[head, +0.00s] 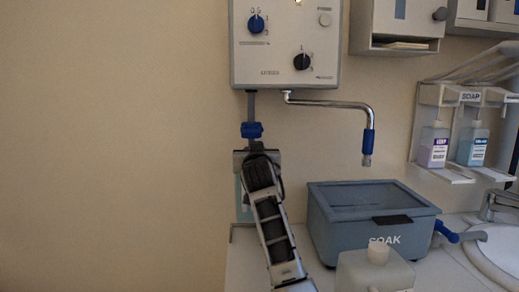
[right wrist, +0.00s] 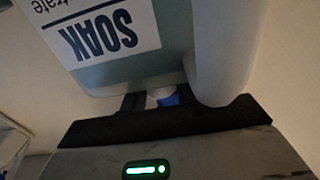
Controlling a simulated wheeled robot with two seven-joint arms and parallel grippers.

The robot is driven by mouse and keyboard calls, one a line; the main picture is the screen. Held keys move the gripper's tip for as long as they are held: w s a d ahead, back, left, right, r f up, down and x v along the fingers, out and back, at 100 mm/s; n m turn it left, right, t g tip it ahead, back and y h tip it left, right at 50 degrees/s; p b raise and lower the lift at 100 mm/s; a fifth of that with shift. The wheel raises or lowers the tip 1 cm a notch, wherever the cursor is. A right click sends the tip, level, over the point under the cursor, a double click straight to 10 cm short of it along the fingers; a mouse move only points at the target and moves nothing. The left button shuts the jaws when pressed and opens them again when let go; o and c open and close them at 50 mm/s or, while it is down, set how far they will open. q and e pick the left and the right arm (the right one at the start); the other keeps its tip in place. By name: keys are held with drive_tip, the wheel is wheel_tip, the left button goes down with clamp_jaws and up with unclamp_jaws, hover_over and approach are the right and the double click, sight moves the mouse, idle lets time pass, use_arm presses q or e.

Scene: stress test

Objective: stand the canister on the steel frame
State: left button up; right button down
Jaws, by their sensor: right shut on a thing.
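The canister (right wrist: 130,45) fills the upper part of the right wrist view. It is pale and translucent, with greenish contents and a white and blue SOAK label that reads upside down there. My right gripper (right wrist: 150,104) is shut on it; the exact grip is dark and hard to see. In the head view my right gripper (head: 256,160) is in front of the wall, below the grey wall unit, and hides most of what is behind it. A thin grey edge, perhaps the steel frame (head: 237,163), shows beside it. Contact between canister and frame cannot be told. My left gripper is not in view.
The wall unit (head: 284,45) has a bent spout (head: 335,104) reaching right above a blue-grey SOAK basin (head: 350,232). A pale capped container (head: 372,273) stands in front. Soap bottles (head: 433,146) and a sink (head: 500,250) are at right. The left wall is clear.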

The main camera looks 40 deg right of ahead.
drive_tip(key=w+d+f, duration=0.2)
drive_tip(key=w+f, duration=0.2)
drive_tip(key=f, duration=0.3)
drive_tip(key=shift+d+f, duration=0.15)
drive_tip(key=shift+f, duration=0.25)
drive_tip(key=c, duration=1.1)
unclamp_jaws()
drive_tip(key=shift+s+f, duration=0.1)
drive_tip(key=shift+f, duration=0.35)
drive_tip(key=shift+o, duration=0.2)
use_arm(q)
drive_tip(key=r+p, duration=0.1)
drive_tip(key=p, duration=0.1)
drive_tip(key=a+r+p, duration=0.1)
drive_tip(key=p, duration=0.1)
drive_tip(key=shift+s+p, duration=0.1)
drive_tip(key=shift+p, duration=0.2)
use_arm(e)
drive_tip(key=v, duration=1.2)
